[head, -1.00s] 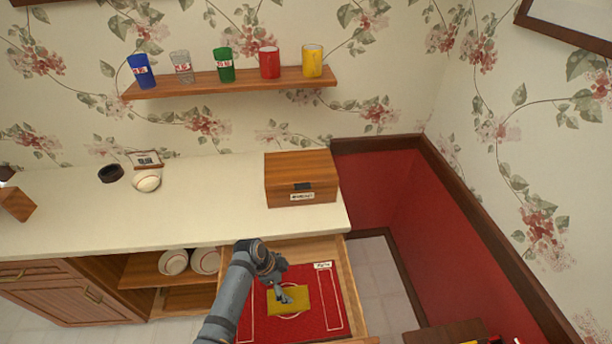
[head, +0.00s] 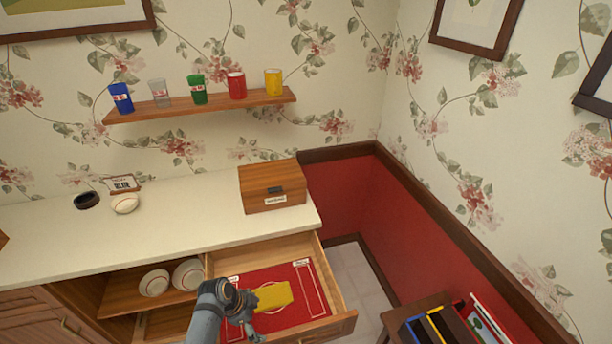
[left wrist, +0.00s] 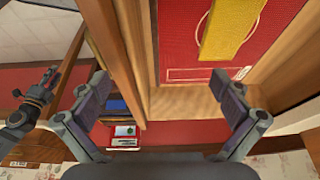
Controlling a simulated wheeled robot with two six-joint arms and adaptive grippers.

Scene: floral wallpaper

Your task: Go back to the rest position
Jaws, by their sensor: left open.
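My left gripper (head: 245,328) is at the bottom of the head view, over the front left part of the open drawer (head: 335,318). In the left wrist view its two fingers (left wrist: 162,88) are spread wide with nothing between them. A yellow flat piece (head: 272,296) lies on the red mat (head: 312,278) inside the drawer, apart from the gripper; it also shows in the left wrist view (left wrist: 226,28). What looks like my right gripper (left wrist: 38,92) shows small at the left of the left wrist view; its jaws are unclear. It is out of the head view.
A wooden box (head: 272,187) and a ball (head: 124,204) stand on the white counter (head: 190,215). A shelf (head: 200,105) holds several cups. Plates (head: 187,274) are in the open compartment. A small table (head: 415,305) with coloured items stands at the lower right.

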